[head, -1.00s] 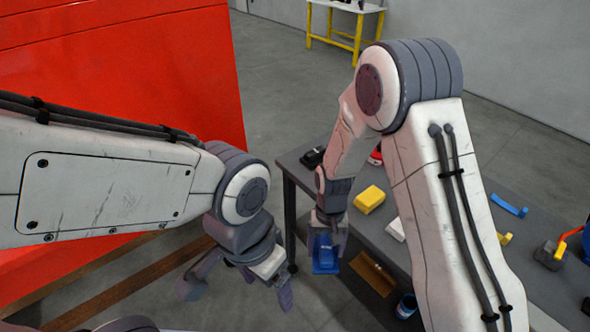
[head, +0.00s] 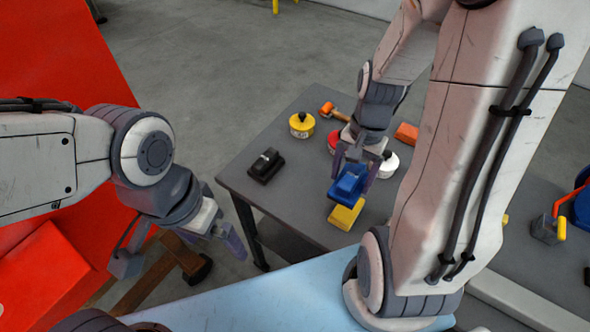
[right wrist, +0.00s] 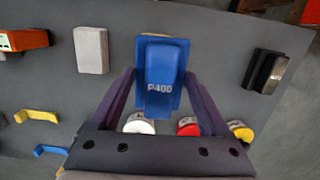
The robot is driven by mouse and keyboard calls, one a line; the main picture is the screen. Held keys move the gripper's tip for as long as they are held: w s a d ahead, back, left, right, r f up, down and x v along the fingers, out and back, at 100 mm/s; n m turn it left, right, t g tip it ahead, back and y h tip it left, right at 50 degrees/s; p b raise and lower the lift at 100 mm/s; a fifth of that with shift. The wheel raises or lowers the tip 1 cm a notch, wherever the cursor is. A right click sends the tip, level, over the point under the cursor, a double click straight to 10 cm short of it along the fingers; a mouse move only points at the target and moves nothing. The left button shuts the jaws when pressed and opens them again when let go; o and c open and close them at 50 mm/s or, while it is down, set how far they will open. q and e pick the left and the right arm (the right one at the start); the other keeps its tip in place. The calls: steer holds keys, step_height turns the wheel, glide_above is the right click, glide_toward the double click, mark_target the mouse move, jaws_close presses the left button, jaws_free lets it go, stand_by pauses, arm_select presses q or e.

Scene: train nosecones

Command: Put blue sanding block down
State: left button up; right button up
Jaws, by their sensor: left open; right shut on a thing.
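The blue sanding block (head: 348,183) is held in my right gripper (head: 354,172) above the grey table (head: 240,178). In the head view it overlaps a yellow block (head: 344,216) that lies below it. In the right wrist view the blue block (right wrist: 161,75) sits between the two fingers of my right gripper (right wrist: 160,92), with "P400" on its face. I cannot tell the exact height of the block over the table. My left gripper (head: 180,250) is open and empty, left of the table.
On the table are a black block (head: 265,165), a yellow round tin (head: 302,124), a red tin (head: 334,142), a white tin (head: 389,165) and an orange block (head: 407,133). Bare tabletop shows left of the blue block. A red panel (head: 60,110) stands at the left.

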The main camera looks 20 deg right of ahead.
steer(key=shift+w, duration=0.3)
steer(key=w+a+f, duration=0.2)
steer(key=w, duration=0.1)
steer(key=w+a+f+p, duration=0.1)
steer(key=w+a+f, duration=0.1)
steer(key=w+a+f+p, duration=0.1)
steer(key=w+a+f, duration=0.1)
steer(key=w+a, duration=0.1)
steer(key=shift+w+f, duration=0.2)
steer(key=shift+w, duration=0.1)
steer(key=shift+w+a+f, duration=0.15)
steer(key=shift+f, duration=0.05)
step_height(320, 180, down, 4)
steer(key=shift+r, duration=0.1)
arm_select(q)
steer(key=shift+w+r, duration=0.25)
steer(key=shift+r, duration=0.35)
steer(key=shift+w+r, duration=0.2)
steer(key=shift+r, duration=0.35)
steer(key=shift+f, duration=0.1)
arm_select(e)
steer(key=shift+f, duration=0.2)
